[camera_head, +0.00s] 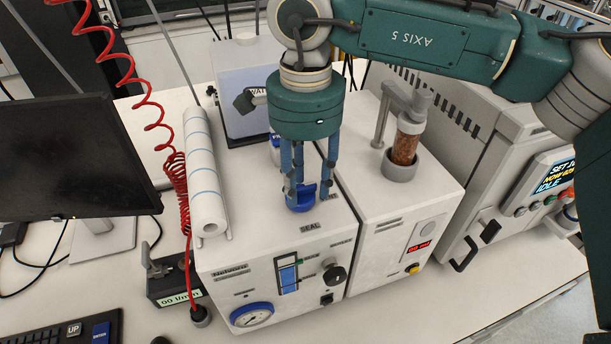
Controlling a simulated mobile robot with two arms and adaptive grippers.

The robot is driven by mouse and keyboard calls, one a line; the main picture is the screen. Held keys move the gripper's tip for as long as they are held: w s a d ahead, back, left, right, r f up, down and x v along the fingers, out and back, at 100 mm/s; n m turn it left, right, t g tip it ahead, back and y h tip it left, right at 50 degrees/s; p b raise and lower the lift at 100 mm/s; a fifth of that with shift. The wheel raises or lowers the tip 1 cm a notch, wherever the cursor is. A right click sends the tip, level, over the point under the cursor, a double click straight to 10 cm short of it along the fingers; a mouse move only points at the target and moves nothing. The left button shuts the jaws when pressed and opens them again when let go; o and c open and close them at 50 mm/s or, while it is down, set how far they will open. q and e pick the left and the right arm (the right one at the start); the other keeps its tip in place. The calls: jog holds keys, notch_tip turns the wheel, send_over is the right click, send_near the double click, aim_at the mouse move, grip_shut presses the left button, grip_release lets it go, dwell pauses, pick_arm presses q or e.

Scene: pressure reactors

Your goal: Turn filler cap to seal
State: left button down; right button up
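The blue filler cap (303,200) sits on top of the white bench unit (245,240), just behind its front edge. The label SEAL is printed in front of it, and another label to its right is partly covered. My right gripper (308,187) points straight down over the cap. Its blue fingers come down around the cap, with the tips at about cap height. I cannot tell whether the fingers press on the cap or stand slightly apart from it. My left gripper is not in view.
A holder with a brown-filled glass vessel (405,148) is to the right. A monitor (75,160) is at far left. The front panel has a gauge (252,315) and knob.

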jog(key=shift+c, duration=0.5)
grip_shut()
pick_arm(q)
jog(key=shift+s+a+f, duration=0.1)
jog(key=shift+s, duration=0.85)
